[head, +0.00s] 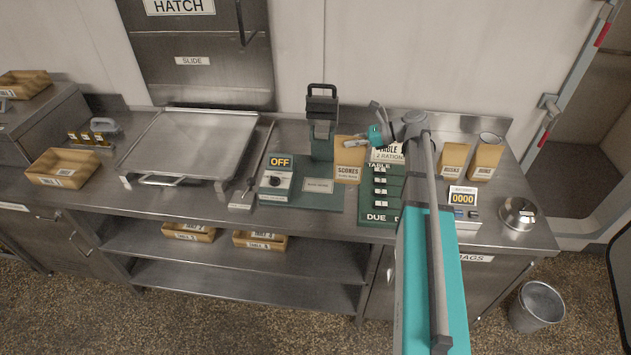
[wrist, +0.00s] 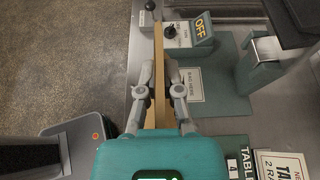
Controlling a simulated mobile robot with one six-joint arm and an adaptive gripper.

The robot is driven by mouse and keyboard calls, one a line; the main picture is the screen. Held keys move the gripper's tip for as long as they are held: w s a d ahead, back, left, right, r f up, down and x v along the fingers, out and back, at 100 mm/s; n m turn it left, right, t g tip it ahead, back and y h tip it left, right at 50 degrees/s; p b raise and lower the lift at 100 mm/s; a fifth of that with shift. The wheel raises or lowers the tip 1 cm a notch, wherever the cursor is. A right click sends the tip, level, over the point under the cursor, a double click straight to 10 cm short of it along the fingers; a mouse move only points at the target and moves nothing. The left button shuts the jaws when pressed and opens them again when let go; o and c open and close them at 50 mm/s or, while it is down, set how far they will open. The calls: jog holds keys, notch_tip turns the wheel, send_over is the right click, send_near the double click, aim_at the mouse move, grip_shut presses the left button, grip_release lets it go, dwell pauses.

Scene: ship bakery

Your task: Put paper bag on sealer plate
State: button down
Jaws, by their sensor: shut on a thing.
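My gripper (head: 366,137) is shut on the brown paper bag labelled SCONES (head: 348,172). In the wrist view the paper bag (wrist: 158,75) stands edge-on between the fingers of my gripper (wrist: 158,100). The sealer has a green base plate with a white label patch (head: 318,185), an upright black-handled press (head: 322,110) and a control box (head: 275,180) reading OFF. The bag is upright at the right side of the sealer plate. I cannot tell whether its bottom touches the plate or the counter. In the wrist view the label patch (wrist: 187,84) lies to the right of the bag.
A green table sign board (head: 380,200) stands just right of the bag. Two more paper bags (head: 453,160) (head: 486,160) and a scale (head: 463,198) are farther right. A steel tray (head: 195,140) lies left of the sealer. A bucket (head: 537,305) is on the floor.

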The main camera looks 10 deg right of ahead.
jog(key=shift+w+d+r, duration=0.2)
jog(key=shift+d+r, duration=0.15)
jog(key=shift+d, duration=0.4)
jog(key=w+a+f+b, duration=0.8)
jog(key=w+f, duration=0.1)
jog(key=w, duration=0.1)
jog(key=shift+a+b, duration=0.2)
jog(key=shift+b, duration=0.2)
jog(key=shift+w, duration=0.1)
jog(key=shift+f, duration=0.1)
